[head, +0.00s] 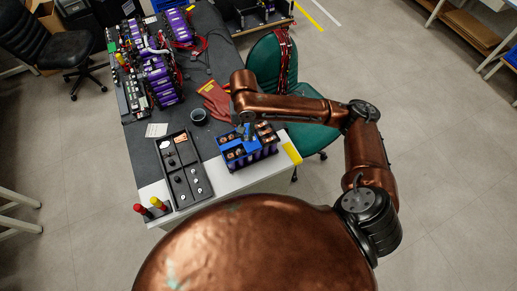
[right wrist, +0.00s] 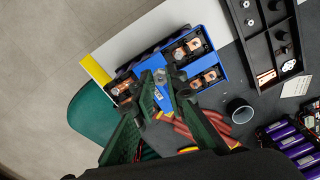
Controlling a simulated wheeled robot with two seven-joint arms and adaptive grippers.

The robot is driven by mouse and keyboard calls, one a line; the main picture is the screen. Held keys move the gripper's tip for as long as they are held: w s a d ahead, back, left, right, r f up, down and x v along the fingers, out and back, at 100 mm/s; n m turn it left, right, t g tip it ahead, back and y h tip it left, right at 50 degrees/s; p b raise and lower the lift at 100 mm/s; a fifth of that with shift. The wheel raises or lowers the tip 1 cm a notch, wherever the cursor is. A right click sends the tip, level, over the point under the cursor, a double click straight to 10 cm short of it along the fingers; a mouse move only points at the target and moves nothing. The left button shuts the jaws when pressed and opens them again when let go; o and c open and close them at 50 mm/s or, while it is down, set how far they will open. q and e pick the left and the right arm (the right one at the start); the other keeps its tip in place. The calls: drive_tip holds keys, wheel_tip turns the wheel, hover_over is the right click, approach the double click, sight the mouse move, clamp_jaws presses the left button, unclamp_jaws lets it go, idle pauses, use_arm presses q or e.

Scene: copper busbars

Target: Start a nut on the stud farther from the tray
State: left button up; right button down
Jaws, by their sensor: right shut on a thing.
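The blue battery module (head: 234,155) stands on the near end of the bench, with copper busbars on top. In the right wrist view, copper pieces sit in the blue holder (right wrist: 222,68), and the studs are too small to tell apart. My right gripper (head: 246,132) is over the module's top. Its green fingers are close together in the right wrist view (right wrist: 167,82), shut on a small grey nut (right wrist: 160,75) that they partly hide. I cannot tell whether the nut touches a stud. The black tray (head: 170,150) lies left of the module. My left gripper is out of view.
A dark cup (head: 199,117) and red gloves (head: 215,100) lie behind the module. Purple battery modules (head: 160,80) fill the bench's far left. Red and yellow-handled tools (head: 158,203) stand at the near left corner. A green chair (head: 312,108) is beside the bench on the right.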

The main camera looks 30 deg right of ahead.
drive_tip(key=w+a+f+m+p, duration=0.2)
drive_tip(key=w+a+m+p, duration=0.1)
drive_tip(key=w+m+p, duration=0.4)
drive_tip(key=m+p, duration=0.2)
drive_tip(key=p, duration=0.3)
hover_over(231, 135)
wheel_tip(231, 135, down, 4)
drive_tip(key=shift+s, duration=0.1)
drive_tip(key=shift+f+m, duration=0.3)
drive_tip(key=shift+f, duration=0.25)
wheel_tip(231, 135, down, 4)
drive_tip(key=b, duration=0.6)
drive_tip(key=shift+f, duration=0.2)
drive_tip(key=shift+r+p, duration=0.45)
drive_tip(key=shift+p, duration=0.05)
drive_tip(key=shift+r+p, duration=0.1)
drive_tip(key=shift+p, duration=0.6)
